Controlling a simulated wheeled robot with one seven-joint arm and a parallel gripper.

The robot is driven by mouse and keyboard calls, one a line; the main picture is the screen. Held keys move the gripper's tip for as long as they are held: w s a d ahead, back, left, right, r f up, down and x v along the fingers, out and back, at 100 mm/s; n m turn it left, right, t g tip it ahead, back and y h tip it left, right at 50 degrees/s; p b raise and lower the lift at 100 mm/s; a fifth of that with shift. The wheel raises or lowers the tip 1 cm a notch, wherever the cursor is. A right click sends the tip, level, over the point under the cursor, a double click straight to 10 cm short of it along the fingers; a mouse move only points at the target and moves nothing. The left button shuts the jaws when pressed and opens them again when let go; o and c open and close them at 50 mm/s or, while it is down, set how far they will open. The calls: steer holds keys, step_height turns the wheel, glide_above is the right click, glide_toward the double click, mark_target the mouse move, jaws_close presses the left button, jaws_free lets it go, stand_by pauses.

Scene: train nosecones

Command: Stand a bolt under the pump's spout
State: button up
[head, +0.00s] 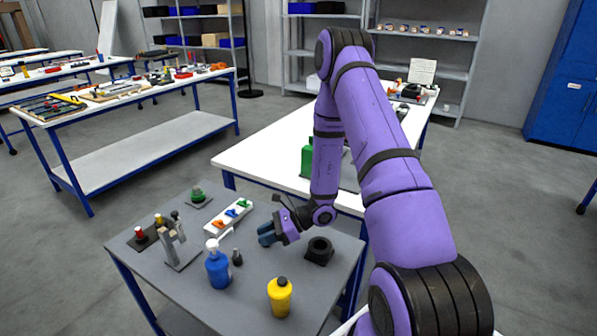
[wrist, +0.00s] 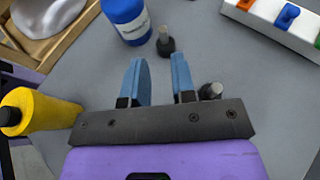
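In the wrist view this bolt (wrist: 165,42) stands right of the blue bottle (wrist: 125,20), ahead of my fingers. A second bolt-like piece (wrist: 211,90) shows just right of my right finger, partly hidden by my gripper. My gripper (head: 268,236) is above the table, right of the bottle. Its blue fingers (wrist: 160,82) are apart with nothing gripped between them.
A yellow bottle (head: 280,298) stands near the front and a dark block with a hole (head: 319,251) right of my gripper. A white strip with coloured pieces (head: 228,216) lies behind. A grey stand (head: 181,247) and a dark plate with knobs (head: 142,242) are left.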

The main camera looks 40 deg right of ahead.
steer(key=s+a+r+n+g+h, duration=0.1)
steer(key=s+a+r+n+g, duration=0.2)
steer(key=r, duration=0.5)
steer(key=s+a+r+n+g+h, duration=0.1)
steer(key=s+r+n, duration=0.1)
steer(key=r+n, duration=0.5)
steer(key=s+a+r+n+g+h, duration=0.1)
steer(key=s+a+r+n+g, duration=0.15)
steer(key=r, duration=0.65)
steer(key=s+d+r+n+t+h, duration=0.2)
steer(key=s+r+n+t+h, duration=0.1)
steer(key=s+r, duration=0.5)
steer(key=s+d+r+n+t+h, duration=0.2)
steer(key=s+r+n+h, duration=0.4)
steer(key=s+r, duration=0.3)
steer(key=shift+s+d+n+t, duration=0.15)
steer(key=shift+s+n+t, duration=0.3)
steer(key=shift+s+n, duration=0.25)
